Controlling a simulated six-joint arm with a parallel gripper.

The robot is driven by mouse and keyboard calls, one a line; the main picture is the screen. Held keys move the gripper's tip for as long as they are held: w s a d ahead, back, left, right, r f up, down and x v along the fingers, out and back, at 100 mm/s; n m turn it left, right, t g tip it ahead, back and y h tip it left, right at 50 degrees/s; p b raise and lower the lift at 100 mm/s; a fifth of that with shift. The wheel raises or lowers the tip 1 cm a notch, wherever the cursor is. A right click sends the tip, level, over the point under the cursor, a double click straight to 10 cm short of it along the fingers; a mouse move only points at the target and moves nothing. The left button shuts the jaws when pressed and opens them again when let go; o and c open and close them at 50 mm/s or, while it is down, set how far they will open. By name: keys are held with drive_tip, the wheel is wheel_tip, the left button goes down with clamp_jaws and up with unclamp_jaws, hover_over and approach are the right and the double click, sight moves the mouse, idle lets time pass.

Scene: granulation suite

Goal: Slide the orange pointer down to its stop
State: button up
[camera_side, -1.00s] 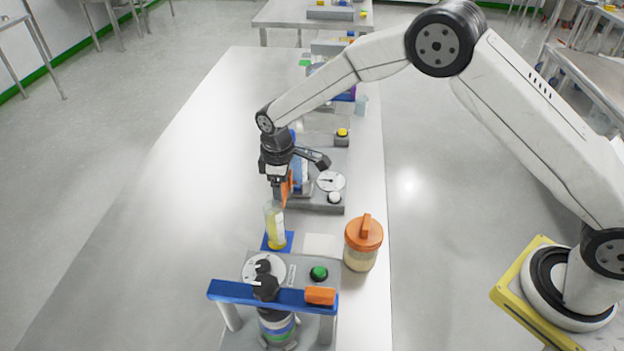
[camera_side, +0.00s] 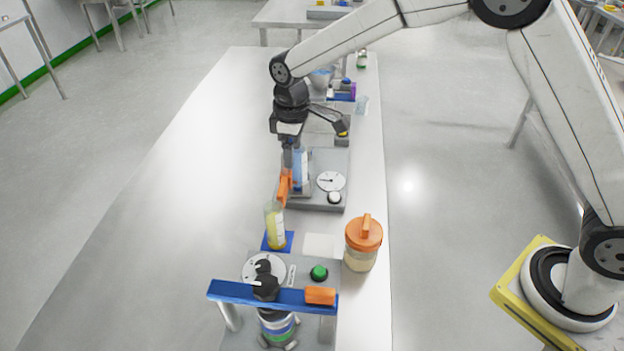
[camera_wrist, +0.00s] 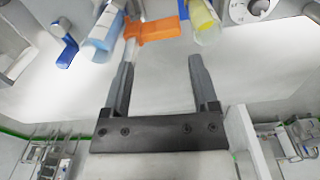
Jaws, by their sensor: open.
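The orange pointer (camera_side: 284,187) stands at the left side of the grey instrument base (camera_side: 318,200), beside a clear column with blue in it (camera_side: 301,170). In the wrist view the pointer (camera_wrist: 158,31) lies just beyond my fingertips, with a pale rod (camera_wrist: 130,48) by its left end. My gripper (camera_side: 288,158) is above the pointer in the side view, pointing down. In the wrist view my gripper (camera_wrist: 161,62) is open with nothing between its fingers. Whether a finger touches the pointer is unclear. The pointer's stop cannot be made out.
A yellow-filled cylinder (camera_side: 274,226) stands on a blue pad close in front of the pointer. A dial (camera_side: 330,181) and white knob (camera_side: 334,197) are to the right. An orange-lidded jar (camera_side: 361,247) stands nearer. The table's left side is clear.

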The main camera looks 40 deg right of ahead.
drive_tip(key=s+d+m+t, duration=0.1)
drive_tip(key=s+d+m, duration=0.2)
drive_tip(key=s+d, duration=0.3)
drive_tip(key=s+d+m+t, duration=0.1)
drive_tip(key=s+d+m, duration=0.3)
drive_tip(key=s, duration=1.1)
drive_tip(key=shift+d+m, duration=0.3)
drive_tip(key=shift+d, duration=1.25)
drive_tip(key=shift+c, duration=1.2)
drive_tip(key=m+g, duration=0.2)
drive_tip(key=m, duration=0.7)
hover_over(281, 190)
wheel_tip(281, 190, down, 5)
